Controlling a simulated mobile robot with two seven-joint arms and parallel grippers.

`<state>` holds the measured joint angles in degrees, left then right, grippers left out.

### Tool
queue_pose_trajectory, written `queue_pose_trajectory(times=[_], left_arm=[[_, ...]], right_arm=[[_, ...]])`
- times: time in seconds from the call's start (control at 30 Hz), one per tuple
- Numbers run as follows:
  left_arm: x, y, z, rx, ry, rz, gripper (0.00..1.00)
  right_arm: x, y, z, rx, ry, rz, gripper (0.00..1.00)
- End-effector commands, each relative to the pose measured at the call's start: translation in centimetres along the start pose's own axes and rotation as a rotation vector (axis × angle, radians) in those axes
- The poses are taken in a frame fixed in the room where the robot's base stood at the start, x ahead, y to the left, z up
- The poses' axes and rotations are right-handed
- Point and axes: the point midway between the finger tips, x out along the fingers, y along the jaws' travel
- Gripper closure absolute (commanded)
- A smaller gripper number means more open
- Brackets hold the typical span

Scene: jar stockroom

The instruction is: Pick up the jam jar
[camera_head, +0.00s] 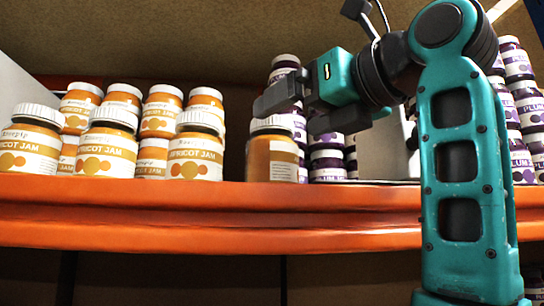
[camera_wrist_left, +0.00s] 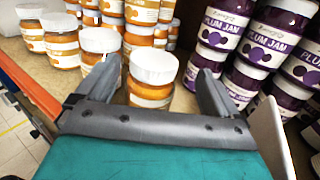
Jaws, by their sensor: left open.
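An apricot-coloured jam jar (camera_head: 272,157) with a white lid stands upright near the front of the orange-edged shelf (camera_head: 200,214), apart from the jars to its left. My left gripper (camera_head: 294,108) is open and empty, just above and to the right of this jar in the head view. In the left wrist view the same jar (camera_wrist_left: 150,93) shows beyond and between the two spread fingers of my left gripper (camera_wrist_left: 158,72). I see no contact between the fingers and the jar. My right gripper is in neither view.
Several apricot jam jars (camera_head: 104,148) stand in a stacked group on the left. Several plum jam jars (camera_wrist_left: 254,47) are stacked on the right, close to one finger. A pale divider (camera_wrist_left: 272,130) stands beside the plum jars.

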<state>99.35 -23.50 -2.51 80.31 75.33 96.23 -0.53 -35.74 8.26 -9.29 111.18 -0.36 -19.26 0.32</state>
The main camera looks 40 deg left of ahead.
Motion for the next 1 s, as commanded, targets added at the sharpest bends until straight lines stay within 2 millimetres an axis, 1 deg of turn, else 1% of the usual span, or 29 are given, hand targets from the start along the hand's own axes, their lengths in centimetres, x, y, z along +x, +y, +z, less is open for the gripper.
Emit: queue_pose_trajectory(times=[0.2, 0.3, 0.43, 0.63, 1.0], left_arm=[[3.1, 0.8, -0.4, -0.001, 0.004, 0.000, 0.05], [4.3, 0.7, -0.3, 0.000, 0.003, 0.000, 0.05], [5.0, 0.7, -0.3, 0.001, 0.001, 0.000, 0.05], [5.0, 0.7, -0.4, 0.001, 0.001, 0.000, 0.06], [5.0, 0.7, -0.3, 0.000, 0.000, 0.000, 0.41]], right_arm=[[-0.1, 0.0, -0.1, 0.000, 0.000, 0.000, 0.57], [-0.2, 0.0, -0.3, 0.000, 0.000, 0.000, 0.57], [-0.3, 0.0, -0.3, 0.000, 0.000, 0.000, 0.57], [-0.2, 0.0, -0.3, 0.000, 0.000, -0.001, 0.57], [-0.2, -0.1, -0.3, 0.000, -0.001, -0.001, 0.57]])
